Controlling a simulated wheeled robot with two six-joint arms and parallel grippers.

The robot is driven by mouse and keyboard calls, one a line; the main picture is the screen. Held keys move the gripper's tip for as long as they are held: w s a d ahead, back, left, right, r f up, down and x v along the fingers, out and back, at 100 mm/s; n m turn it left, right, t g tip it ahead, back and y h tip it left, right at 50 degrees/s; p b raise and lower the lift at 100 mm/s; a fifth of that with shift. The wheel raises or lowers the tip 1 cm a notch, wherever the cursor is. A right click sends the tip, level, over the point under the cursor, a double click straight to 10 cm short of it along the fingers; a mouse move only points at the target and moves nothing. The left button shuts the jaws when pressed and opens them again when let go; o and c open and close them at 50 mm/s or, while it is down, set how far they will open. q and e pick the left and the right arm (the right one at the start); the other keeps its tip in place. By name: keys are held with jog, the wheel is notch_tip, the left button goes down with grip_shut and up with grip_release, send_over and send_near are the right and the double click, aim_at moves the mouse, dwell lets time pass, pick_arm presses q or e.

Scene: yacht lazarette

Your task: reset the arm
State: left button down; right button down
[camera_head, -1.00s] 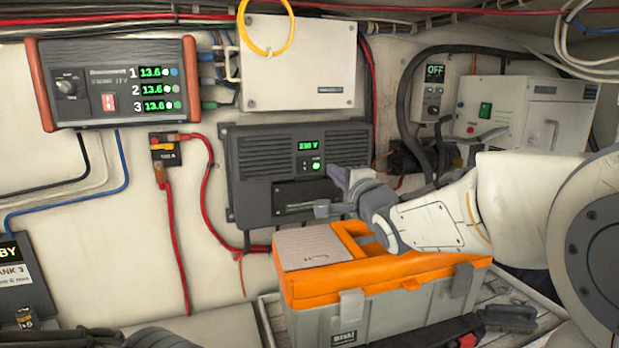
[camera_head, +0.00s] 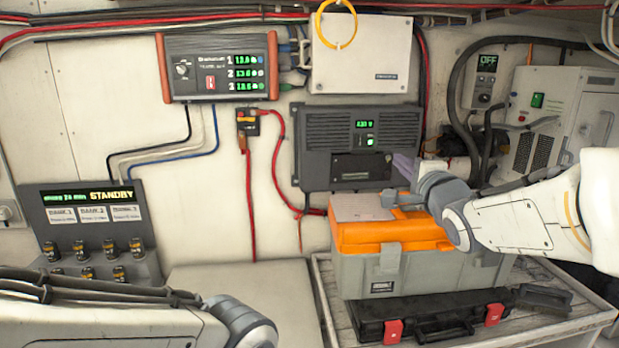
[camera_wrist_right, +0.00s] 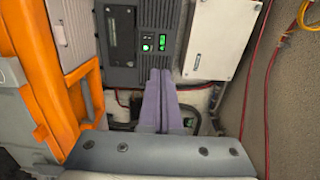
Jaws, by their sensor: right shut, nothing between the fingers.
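My right arm comes in from the right in the head view. Its right gripper (camera_head: 405,168) is above the orange-lidded toolbox, in front of the lower right part of the dark inverter panel (camera_head: 345,135). In the right wrist view its two purple-grey fingers (camera_wrist_right: 160,85) lie side by side, shut and empty. The inverter panel (camera_wrist_right: 140,35) with its green display shows beyond the fingertips. Part of my left arm shows at the bottom left of the head view, but its gripper is out of view.
The grey and orange toolbox (camera_head: 395,245) stands on a slatted bench (camera_head: 330,305), close under my right wrist. A black case (camera_head: 430,315) lies in front of it. A standby panel (camera_head: 95,220) is at left. A white appliance (camera_head: 560,120) stands behind my right arm.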

jog(key=s+a+f+n+g, duration=0.5)
jog(key=s+a+f+n, duration=0.15)
jog(key=f, duration=0.35)
jog(key=s+a+f+n+g, duration=0.5)
jog(key=s+a+f+n, duration=0.1)
jog(key=s+f, duration=0.25)
jog(key=s+f+n+g, duration=0.4)
jog(key=s+n, duration=0.1)
jog(key=s, duration=0.5)
jog(key=s+a+f+n+g+h, duration=0.1)
jog(key=s+f+n+g, duration=0.3)
jog(key=s, duration=0.7)
jog(key=shift+f+n+b, duration=0.3)
jog(key=shift+f+n, duration=0.2)
jog(key=shift+n, duration=0.65)
